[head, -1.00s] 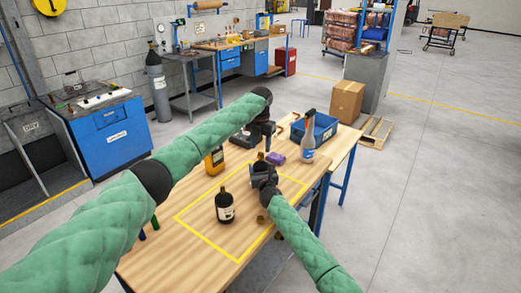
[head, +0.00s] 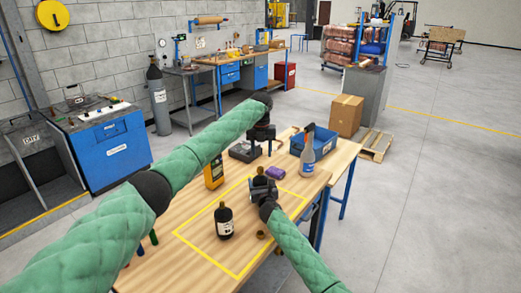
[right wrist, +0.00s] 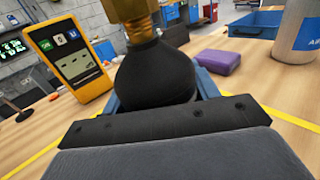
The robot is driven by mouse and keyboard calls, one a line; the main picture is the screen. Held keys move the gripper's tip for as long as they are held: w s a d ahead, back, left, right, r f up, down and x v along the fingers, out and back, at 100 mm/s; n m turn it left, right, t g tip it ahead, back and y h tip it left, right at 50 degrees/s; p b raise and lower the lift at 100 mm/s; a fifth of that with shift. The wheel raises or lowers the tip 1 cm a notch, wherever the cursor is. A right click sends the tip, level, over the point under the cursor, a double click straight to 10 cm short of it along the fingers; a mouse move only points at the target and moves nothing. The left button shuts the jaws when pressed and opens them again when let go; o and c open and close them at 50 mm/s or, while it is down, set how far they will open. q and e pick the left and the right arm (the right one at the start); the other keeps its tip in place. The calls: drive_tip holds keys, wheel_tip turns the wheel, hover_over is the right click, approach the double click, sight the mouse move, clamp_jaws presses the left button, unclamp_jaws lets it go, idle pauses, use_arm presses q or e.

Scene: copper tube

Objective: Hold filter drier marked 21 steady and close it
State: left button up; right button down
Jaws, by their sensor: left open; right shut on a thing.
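A black filter drier (right wrist: 157,75) with a brass fitting (right wrist: 132,15) on top stands upright between the jaws of my right gripper (head: 263,184), which is shut on it. No number shows on it. A second black drier (head: 224,222) with a white label stands upright in the yellow outline, left of my right gripper; its number is too small to read. My left gripper (head: 266,146) is open and empty, beyond and above the held drier. Small brass caps (head: 261,234) (head: 278,251) lie on the table near the front.
A yellow meter (head: 214,171) stands behind the free drier; it also shows in the right wrist view (right wrist: 68,58).

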use_arm(q)
drive_tip(key=n, duration=0.7)
drive_tip(key=shift+r, duration=0.2)
drive_tip(key=n, duration=0.4)
drive_tip(key=shift+r, duration=0.1)
drive_tip(key=n, duration=1.1)
drive_tip(key=shift+r, duration=0.15)
drive_tip(key=n, duration=0.7)
drive_tip(key=shift+a, duration=0.1)
drive_tip(key=n, duration=0.6)
drive_tip(key=shift+s+n, duration=0.1)
drive_tip(key=shift+n, duration=0.2)
drive_tip(key=n, duration=1.3)
drive_tip(key=shift+a+n, duration=0.1)
drive_tip(key=shift+n, duration=0.3)
drive_tip(key=n, duration=0.7)
